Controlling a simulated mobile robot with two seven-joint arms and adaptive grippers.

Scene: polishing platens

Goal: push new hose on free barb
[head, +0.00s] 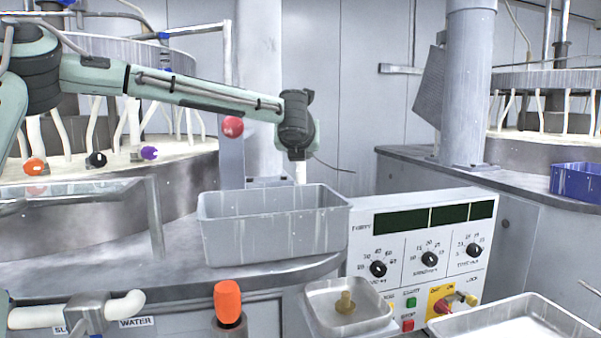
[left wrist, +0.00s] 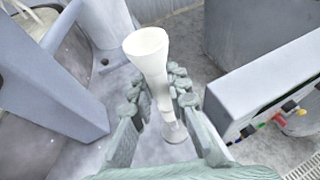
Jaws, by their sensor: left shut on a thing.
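A white hose (left wrist: 148,50) stands between the fingers of my left gripper (left wrist: 158,95) in the left wrist view. Its wide flared end points up past the fingertips and its narrower part runs down between the fingers. The gripper is shut on it. In the head view my left wrist hangs behind the grey bin, and a short white piece (head: 300,172) shows below it; the fingers are hidden there. A brass fitting (head: 345,303) stands in a small metal tray (head: 318,318). I cannot tell which barb is the free one. My right gripper is not in view.
The grey bin (head: 270,238) stands on the bench beside the control panel (head: 420,245). A platen with several white hoses and coloured knobs is at left. A blue bin (head: 577,182) is at right.

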